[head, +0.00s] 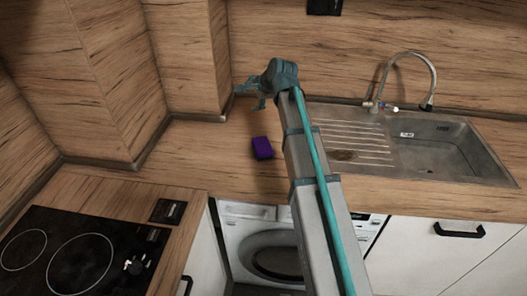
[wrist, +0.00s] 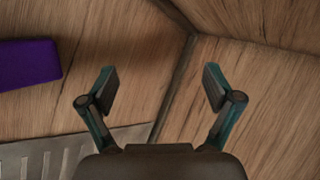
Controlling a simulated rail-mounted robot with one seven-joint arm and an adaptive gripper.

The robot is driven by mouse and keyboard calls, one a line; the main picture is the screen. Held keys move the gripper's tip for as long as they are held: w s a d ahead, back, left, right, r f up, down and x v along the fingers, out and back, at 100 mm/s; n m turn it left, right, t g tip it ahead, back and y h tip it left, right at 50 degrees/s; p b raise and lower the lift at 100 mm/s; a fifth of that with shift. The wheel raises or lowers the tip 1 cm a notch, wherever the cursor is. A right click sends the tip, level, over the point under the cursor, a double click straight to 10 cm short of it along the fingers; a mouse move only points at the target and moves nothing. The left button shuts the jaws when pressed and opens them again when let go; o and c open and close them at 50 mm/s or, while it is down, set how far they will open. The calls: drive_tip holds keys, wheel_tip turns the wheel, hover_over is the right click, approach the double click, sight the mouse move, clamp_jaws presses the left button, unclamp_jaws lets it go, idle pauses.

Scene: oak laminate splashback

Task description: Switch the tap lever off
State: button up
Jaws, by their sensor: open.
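The chrome tap (head: 433,76) stands behind the sink at the right of the head view, its curved spout arching over to the right. Its small lever (head: 395,109) seems to be the bright piece low by the tap's base; it is too small to tell its position or whether water runs. My gripper (head: 254,95) is left of the draining board, well to the left of the tap. In the wrist view my gripper (wrist: 160,84) is open, with nothing between its fingers. The tap is not in the wrist view.
A purple block (head: 262,148) lies on the counter left of the sink; it also shows in the wrist view (wrist: 28,63). The sink (head: 480,160) has a ridged draining board on its left. A wooden splashback (head: 440,35) rises behind. A black hob (head: 75,250) is front left.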

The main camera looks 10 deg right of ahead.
drive_tip(key=s+a+f+n+g+h, duration=0.1)
drive_tip(key=s+a+f+n+g, duration=0.1)
drive_tip(key=s+a+n+g, duration=0.3)
drive_tip(key=n+g+h, duration=0.2)
drive_tip(key=n, duration=0.8)
approach(262, 144)
drive_tip(key=shift+w+d+f, duration=0.1)
drive_tip(key=shift+w+f, duration=0.05)
drive_tip(key=shift+w, duration=0.05)
drive_tip(key=shift+w+f+p, duration=0.2)
drive_tip(key=shift+f+p, duration=0.25)
drive_tip(key=shift+f, duration=1.2)
drive_tip(key=shift+w+f+p, duration=0.15)
drive_tip(key=shift+f+p, duration=0.25)
drive_tip(key=shift+f, duration=1.2)
drive_tip(key=shift+w+f+p, duration=0.2)
drive_tip(key=shift+f+p, duration=0.25)
drive_tip(key=shift+f, duration=1.2)
drive_tip(key=c, duration=1.1)
drive_tip(key=shift+r, duration=0.15)
